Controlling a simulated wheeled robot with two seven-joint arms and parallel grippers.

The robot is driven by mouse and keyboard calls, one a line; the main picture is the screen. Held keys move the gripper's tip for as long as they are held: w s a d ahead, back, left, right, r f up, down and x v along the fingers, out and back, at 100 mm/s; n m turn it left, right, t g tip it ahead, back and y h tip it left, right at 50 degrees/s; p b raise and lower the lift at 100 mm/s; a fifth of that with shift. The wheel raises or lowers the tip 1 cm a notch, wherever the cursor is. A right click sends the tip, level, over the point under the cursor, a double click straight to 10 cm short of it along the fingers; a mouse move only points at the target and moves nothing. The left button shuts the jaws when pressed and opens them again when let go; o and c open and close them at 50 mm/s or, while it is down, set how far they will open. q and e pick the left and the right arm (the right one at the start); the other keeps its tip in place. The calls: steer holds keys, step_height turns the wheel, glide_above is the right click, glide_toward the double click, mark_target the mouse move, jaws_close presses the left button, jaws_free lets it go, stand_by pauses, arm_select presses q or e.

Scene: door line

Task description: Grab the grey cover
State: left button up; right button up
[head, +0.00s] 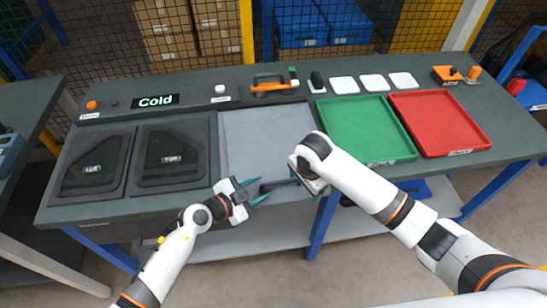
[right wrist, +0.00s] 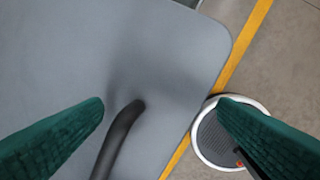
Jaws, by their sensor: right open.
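The grey cover (head: 262,140) is a flat grey panel at the middle of the bench, between the dark panels and the green tray. Its dark handle (head: 279,185) is near the front edge. My left gripper (head: 258,191) is open at the handle's left end; I cannot tell whether it touches. My right gripper (right wrist: 160,105) is open over the cover's corner. In the right wrist view the black handle (right wrist: 122,135) shows between its fingers, closer to the left one. In the head view the right arm hides that end of the handle and most of the right fingers.
Two dark panels (head: 172,155) lie left of the cover, by a "Cold" sign (head: 156,101). A green tray (head: 362,128) and a red tray (head: 440,120) stand to the right. An orange-handled tool (head: 270,87) and white squares (head: 373,82) line the back.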

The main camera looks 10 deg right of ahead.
arm_select(q)
steer(key=shift+w+d+f, duration=0.1)
steer(key=shift+d, duration=0.1)
arm_select(e)
steer(key=shift+f, duration=0.25)
arm_select(q)
steer(key=c, duration=0.8)
arm_select(e)
steer(key=c, duration=0.8)
arm_select(q)
jaws_close()
arm_select(e)
steer(key=shift+w, duration=0.1)
steer(key=c, duration=0.4)
arm_select(q)
steer(key=shift+w, duration=0.1)
steer(key=shift+a, duration=0.1)
